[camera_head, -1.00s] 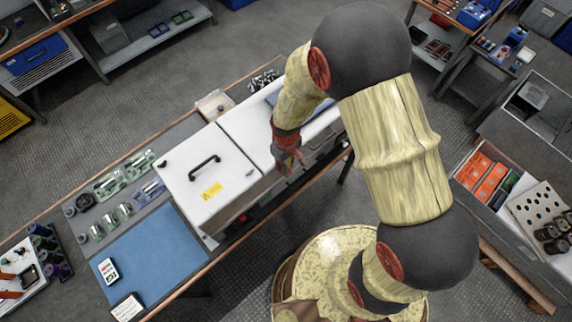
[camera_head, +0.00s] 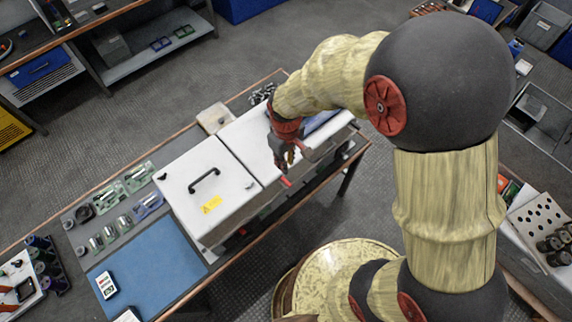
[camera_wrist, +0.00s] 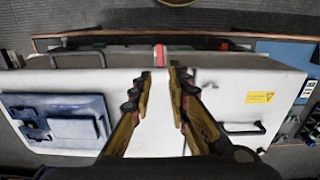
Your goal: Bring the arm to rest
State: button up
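My gripper (camera_head: 287,160) hangs in front of the white two-part cabinet on the workbench, at its right part in the head view. My arm arches up and right from it, with the large dark elbow high in the picture. In the wrist view, the two fingers of my gripper (camera_wrist: 162,74) stand a little apart with nothing held between them. The white cabinet (camera_wrist: 220,85) lies beyond the fingers. A red piece (camera_wrist: 159,55) at the cabinet's edge shows beyond the gap; contact with it cannot be told.
The cabinet's left lid (camera_head: 180,180) has a black handle and yellow label. A blue mat (camera_head: 150,258) and several capacitors on green holders lie left on the bench. A perforated white panel (camera_head: 540,222) stands at right, partly behind my arm. Open floor (camera_head: 280,40) lies behind the bench.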

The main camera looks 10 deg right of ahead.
dwell(0.6)
jog(key=s+d+r+m+t+b, duration=0.2)
jog(key=s+d+b, duration=0.4)
jog(key=b, duration=0.5)
jog(key=s+d+r+m+t+b, duration=0.2)
jog(key=s+d+m+b, duration=0.3)
jog(key=b, duration=0.7)
jog(key=s+d+t, duration=0.1)
jog(key=s+d, duration=0.1)
jog(key=shift+s+r+t, duration=0.15)
jog(key=shift+s+t, duration=0.15)
